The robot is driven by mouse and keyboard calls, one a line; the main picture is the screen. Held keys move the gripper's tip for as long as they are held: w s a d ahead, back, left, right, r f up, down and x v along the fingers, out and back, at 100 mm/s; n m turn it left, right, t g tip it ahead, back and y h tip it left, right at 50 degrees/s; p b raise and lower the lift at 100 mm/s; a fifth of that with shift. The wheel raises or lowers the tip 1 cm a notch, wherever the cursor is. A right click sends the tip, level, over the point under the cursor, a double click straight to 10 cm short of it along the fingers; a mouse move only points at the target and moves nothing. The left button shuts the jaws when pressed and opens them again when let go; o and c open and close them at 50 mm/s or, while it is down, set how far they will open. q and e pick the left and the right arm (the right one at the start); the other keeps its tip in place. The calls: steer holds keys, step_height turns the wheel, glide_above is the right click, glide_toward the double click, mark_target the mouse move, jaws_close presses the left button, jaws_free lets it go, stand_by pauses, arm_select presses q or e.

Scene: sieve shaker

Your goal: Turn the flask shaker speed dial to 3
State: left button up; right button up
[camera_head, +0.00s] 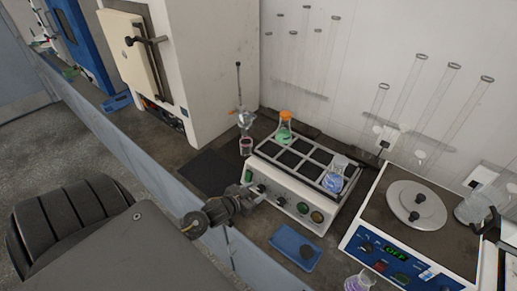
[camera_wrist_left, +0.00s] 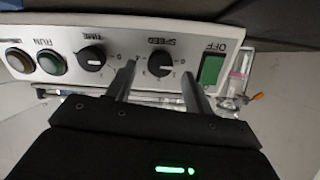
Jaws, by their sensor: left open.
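The flask shaker (camera_head: 300,208) stands on the bench with two flasks in its rack, one orange-capped with green liquid (camera_head: 284,131) and one with blue liquid (camera_head: 333,180). The left wrist view shows its front panel upside down: the black SPEED dial (camera_wrist_left: 160,65), the TIME dial (camera_wrist_left: 92,58) and a green switch marked OFF (camera_wrist_left: 211,69). My left gripper (camera_head: 257,193) is open at the panel. In the wrist view its fingers (camera_wrist_left: 158,72) stand on either side of the SPEED dial. Whether they touch it, and the exact dial setting, I cannot tell.
A blue tray (camera_head: 293,246) lies in front of the shaker. A hotplate (camera_head: 420,230) with an OFF display stands at the right, and a flask with purple liquid (camera_head: 358,282) is near the front edge. A dark mat (camera_head: 207,172) lies to the left.

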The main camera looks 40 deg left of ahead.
mark_target(261, 188)
arm_select(q)
steer(key=shift+x, duration=1.2)
